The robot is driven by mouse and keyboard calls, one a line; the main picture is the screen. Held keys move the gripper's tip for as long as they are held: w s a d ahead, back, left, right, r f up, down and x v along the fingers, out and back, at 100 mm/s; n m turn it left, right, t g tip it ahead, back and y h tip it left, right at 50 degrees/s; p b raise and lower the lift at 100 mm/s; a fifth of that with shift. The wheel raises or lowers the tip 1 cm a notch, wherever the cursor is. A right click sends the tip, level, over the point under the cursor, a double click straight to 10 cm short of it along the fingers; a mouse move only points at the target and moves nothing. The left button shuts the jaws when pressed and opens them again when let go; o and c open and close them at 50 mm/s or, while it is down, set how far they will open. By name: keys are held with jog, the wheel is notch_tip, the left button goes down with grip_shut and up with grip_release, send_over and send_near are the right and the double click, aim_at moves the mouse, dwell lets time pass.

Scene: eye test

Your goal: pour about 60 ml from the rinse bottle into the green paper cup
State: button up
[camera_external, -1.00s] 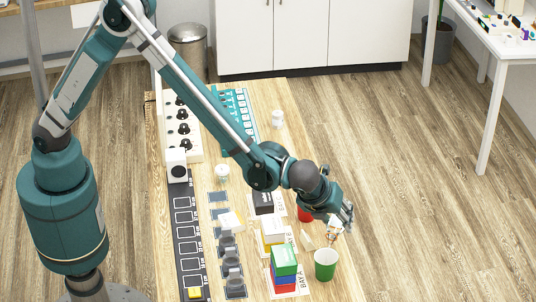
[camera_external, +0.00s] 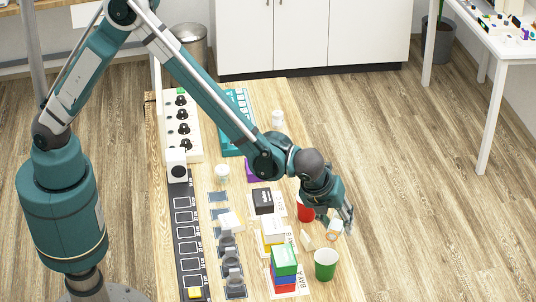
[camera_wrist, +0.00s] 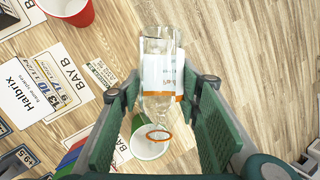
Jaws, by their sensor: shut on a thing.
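My gripper (camera_external: 343,222) is shut on the rinse bottle (camera_external: 335,229), which is held above the table near its right edge. In the wrist view the bottle (camera_wrist: 160,82) is clear with a white and orange label, between the two green fingers (camera_wrist: 162,95). It is tilted, its narrow orange-rimmed end towards the green paper cup (camera_wrist: 150,143). In the external view the green cup (camera_external: 326,268) stands upright just below and in front of the bottle. Its inside looks pale; I cannot tell whether it holds liquid. No stream is visible.
A red cup (camera_external: 306,210) stands behind, close to my gripper. Stacked coloured boxes (camera_external: 284,262) stand left of the green cup. Several dark holders (camera_external: 232,267) and a black marked strip (camera_external: 187,225) lie farther left. A white knobbed box (camera_external: 182,125) stands at the back left.

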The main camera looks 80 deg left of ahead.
jog(key=shift+f+g+h, duration=0.4)
jog(key=shift+f+h, duration=0.05)
jog(key=shift+h, duration=0.05)
jog(key=shift+w+a+f, duration=0.1)
jog(key=shift+a, duration=0.05)
jog(key=shift+a+f, duration=0.1)
jog(key=shift+w+a+f+h+p, duration=0.1)
jog(key=shift+f+h+p, duration=0.25)
jog(key=shift+h, duration=0.25)
jog(key=shift+f+g, duration=0.1)
jog(key=shift+g, duration=0.2)
dwell(1.0)
